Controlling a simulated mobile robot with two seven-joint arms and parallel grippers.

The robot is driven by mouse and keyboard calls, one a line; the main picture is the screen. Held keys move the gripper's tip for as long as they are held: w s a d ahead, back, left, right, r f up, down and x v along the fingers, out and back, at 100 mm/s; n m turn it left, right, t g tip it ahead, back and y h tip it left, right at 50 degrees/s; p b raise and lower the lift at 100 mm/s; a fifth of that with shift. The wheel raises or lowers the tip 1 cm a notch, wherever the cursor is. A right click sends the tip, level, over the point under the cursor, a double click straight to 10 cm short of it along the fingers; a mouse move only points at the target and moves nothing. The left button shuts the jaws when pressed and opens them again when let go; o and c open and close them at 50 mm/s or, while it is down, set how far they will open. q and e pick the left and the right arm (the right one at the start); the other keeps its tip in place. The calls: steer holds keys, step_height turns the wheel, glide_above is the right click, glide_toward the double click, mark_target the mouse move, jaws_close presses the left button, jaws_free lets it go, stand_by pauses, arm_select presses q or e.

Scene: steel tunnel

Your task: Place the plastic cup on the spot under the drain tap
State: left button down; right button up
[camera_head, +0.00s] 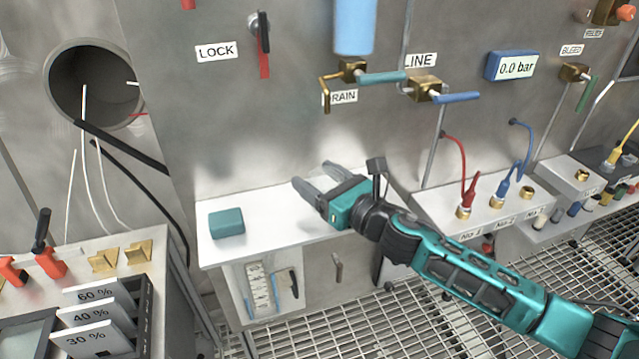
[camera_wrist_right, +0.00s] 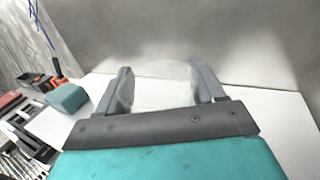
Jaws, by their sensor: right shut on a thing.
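The clear plastic cup (camera_wrist_right: 160,88) shows faintly between the fingers of my right gripper (camera_wrist_right: 162,82) in the wrist view. The right gripper (camera_head: 312,174) is shut on it, over the back part of the white counter (camera_head: 262,205). In the head view the cup is too transparent to make out. Whether its base touches the counter I cannot tell. The brass drain tap (camera_head: 350,72) with a teal lever is on the steel wall, above and slightly right of the gripper. Its spout points down. No marked spot is discernible below it. My left gripper is out of view.
A teal block (camera_head: 227,222) lies on the counter's left part; it also shows in the wrist view (camera_wrist_right: 67,98). A connector box (camera_head: 478,208) with red and blue cables stands right of my arm. The steel wall closes off the back. The counter between block and gripper is clear.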

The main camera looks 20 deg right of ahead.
steer(key=shift+f, duration=0.2)
steer(key=o, duration=1)
steer(key=shift+o, duration=0.6)
steer(key=shift+r, duration=0.15)
steer(key=b+v, duration=0.1)
steer(key=v, duration=1.1)
steer(key=shift+b, duration=0.4)
